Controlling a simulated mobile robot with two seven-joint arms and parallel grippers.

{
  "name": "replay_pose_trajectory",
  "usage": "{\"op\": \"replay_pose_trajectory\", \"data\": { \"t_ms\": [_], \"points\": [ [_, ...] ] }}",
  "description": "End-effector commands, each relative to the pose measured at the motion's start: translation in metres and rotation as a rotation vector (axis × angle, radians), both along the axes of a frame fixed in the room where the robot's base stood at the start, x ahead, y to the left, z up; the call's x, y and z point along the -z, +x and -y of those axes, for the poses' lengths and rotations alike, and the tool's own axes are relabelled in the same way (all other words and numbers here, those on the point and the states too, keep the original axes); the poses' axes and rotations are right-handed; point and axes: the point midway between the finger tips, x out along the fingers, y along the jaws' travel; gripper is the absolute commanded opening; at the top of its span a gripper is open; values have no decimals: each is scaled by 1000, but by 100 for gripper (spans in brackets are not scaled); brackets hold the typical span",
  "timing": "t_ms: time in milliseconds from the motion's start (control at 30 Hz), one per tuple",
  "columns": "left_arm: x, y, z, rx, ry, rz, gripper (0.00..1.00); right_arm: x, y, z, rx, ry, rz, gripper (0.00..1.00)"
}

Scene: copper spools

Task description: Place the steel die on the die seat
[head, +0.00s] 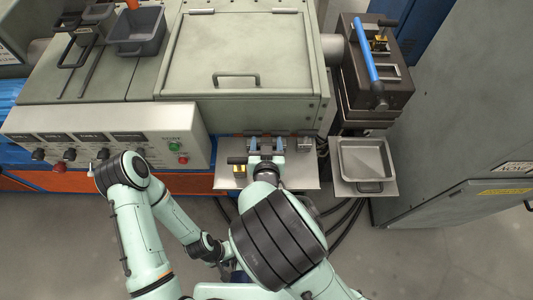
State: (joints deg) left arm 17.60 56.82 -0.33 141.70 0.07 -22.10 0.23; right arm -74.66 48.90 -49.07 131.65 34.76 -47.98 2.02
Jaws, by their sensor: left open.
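My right gripper (266,145) is over the small metal shelf (300,178) below the large machine. Its two blue fingertips stand apart, and the arm hides much of the space between them. I cannot tell whether the steel die is between them. A small grey block (304,145) sits at the shelf's right back, and a dark fixture with a yellow and black mark (239,168) is at its left. I cannot tell whether either is the die or the die seat. My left gripper (238,275) is low in the view, open, away from the shelf and partly hidden by my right arm.
A metal tray (345,150) stands on a stand right of the shelf. A black case with a blue handle (368,62) is behind it. A control panel (105,130) is left of the shelf, and a grey cabinet (460,100) is at right. Cables hang below the shelf.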

Motion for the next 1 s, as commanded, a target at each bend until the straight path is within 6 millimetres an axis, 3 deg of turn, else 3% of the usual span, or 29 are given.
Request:
{"op": "replay_pose_trajectory", "data": {
  "t_ms": [33,67,100,567,767,1000],
  "points": [
    [0,0,0,0,0,0,43,0,0,0,0,0,0,13],
    [0,0,0,0,0,0,43,0,0,0,0,0,0,3],
    [0,0,0,0,0,0,43,0,0,0,0,0,0,0],
    [-3,1,0,0,0,1,43,-12,1,0,1,3,7,0],
    [-13,4,0,1,0,5,43,-43,1,-1,-1,6,8,0],
    [-37,13,0,0,0,15,43,-102,1,-1,-1,8,9,0]
  ]
}}
